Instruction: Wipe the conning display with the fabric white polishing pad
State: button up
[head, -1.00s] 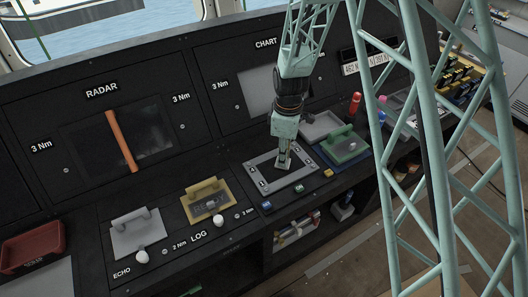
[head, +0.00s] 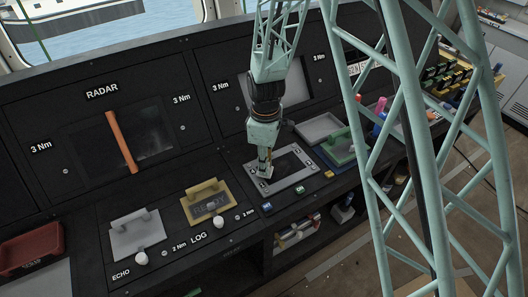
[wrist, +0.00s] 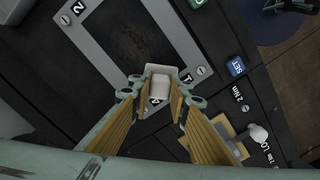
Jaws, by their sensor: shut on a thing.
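My gripper (head: 264,170) is shut on a small white pad (wrist: 160,84), seen between its fingers in the wrist view. It points down at the left front part of a grey frame (head: 300,181) around a dark screen (head: 287,163), which I take for the conning display; no such label is readable. In the wrist view the screen (wrist: 145,45) looks smudged, and the grey frame (wrist: 103,47) has numbered corners and screws. The pad is over the frame's border near the corner marked 1. I cannot tell whether it touches the surface.
The radar screen (head: 143,132) with an orange bar (head: 122,142) is at left. A yellow-handled plate (head: 208,205) and a grey-handled plate (head: 137,232) lie in front. A green-handled block (head: 345,147) and a grey tray (head: 319,128) are at right. Blue and green buttons line the front.

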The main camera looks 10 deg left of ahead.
notch_tip(320, 180, up, 3)
jog(key=shift+d+f+p, duration=0.1)
jog(key=shift+p, duration=0.25)
jog(key=shift+w+r, duration=0.1)
jog(key=shift+r, duration=0.2)
jog(key=shift+r+p, duration=0.9)
jog(key=shift+r, duration=1)
